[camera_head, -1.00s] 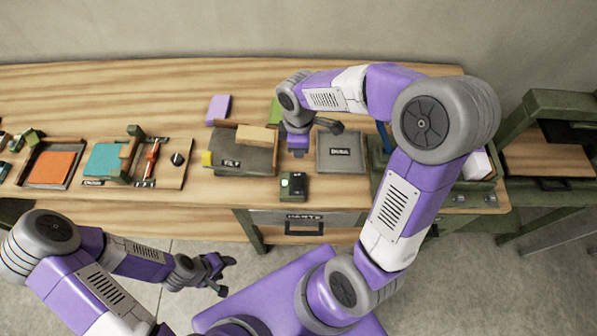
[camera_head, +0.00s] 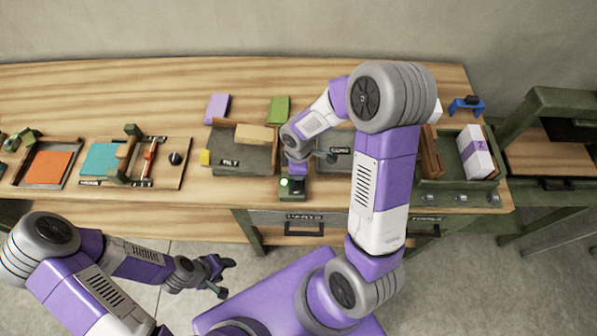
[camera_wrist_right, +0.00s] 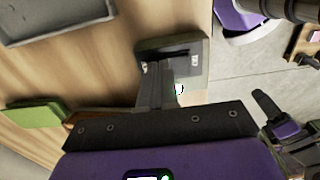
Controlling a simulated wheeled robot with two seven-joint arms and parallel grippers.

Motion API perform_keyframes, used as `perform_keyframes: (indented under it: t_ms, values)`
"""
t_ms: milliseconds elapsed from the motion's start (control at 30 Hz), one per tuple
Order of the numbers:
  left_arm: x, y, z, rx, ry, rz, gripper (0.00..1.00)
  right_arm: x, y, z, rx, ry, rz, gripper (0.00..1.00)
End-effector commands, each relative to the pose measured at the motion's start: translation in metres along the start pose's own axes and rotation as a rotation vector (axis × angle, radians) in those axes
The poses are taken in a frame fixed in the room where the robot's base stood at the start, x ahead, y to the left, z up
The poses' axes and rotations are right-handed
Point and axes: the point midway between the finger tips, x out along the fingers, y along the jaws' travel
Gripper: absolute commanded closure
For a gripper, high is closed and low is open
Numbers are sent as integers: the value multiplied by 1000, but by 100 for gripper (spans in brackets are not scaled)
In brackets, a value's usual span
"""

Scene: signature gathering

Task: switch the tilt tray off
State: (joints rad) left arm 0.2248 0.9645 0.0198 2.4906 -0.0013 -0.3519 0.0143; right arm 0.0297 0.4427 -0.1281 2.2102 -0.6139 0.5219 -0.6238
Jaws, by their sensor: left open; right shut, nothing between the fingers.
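The tilt tray (camera_head: 225,165) is a dark tray with a "TILT" label, left of my right forearm in the head view. A wooden block (camera_head: 257,133) sits at its back. A small dark green switch box (camera_head: 292,190) with a lit greenish lamp stands in front, near the table edge. It also shows in the right wrist view (camera_wrist_right: 192,48). My right gripper (camera_head: 297,173) is shut and empty, with its fingers at the box; it also shows in the wrist view (camera_wrist_right: 160,72). Contact cannot be told. My left gripper (camera_head: 222,276) is open and empty, off the table's front.
A second grey tray (camera_head: 340,161) lies right of the switch box, partly behind my right arm. A yellow block (camera_head: 205,157) is at the tilt tray's left. Purple (camera_head: 217,107) and green (camera_head: 279,109) pads lie behind. A parts drawer (camera_head: 303,229) is below the table edge.

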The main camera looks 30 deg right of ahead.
Motion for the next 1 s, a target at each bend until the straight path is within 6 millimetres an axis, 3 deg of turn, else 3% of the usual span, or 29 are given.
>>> perform_keyframes:
  t_ms: [567,1000]
  values:
    - [3,-1,0,0,0,0,45,4,0,0,0,-1,-1,100]
    - [5,-2,0,0,0,0,45,-1,-15,0,-1,-2,-3,100]
